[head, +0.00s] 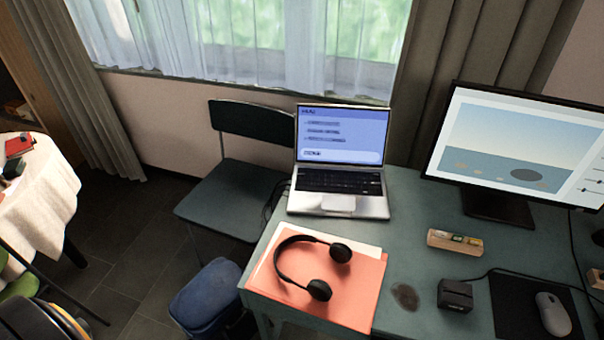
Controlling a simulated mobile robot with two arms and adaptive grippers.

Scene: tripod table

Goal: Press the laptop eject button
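An open silver laptop (339,204) stands at the back left corner of the green desk. Its screen (342,136) is lit blue with lines of text too small to read. Its dark keyboard (343,183) and a light trackpad face the front. I cannot make out an eject button at this size. Neither of my grippers is in the head view.
Black headphones (318,289) lie on orange folders (360,291) in front of the laptop. A lit monitor (521,138), a small black box (455,294) and a mouse (553,314) are to the right. A green chair (232,196) stands left of the laptop.

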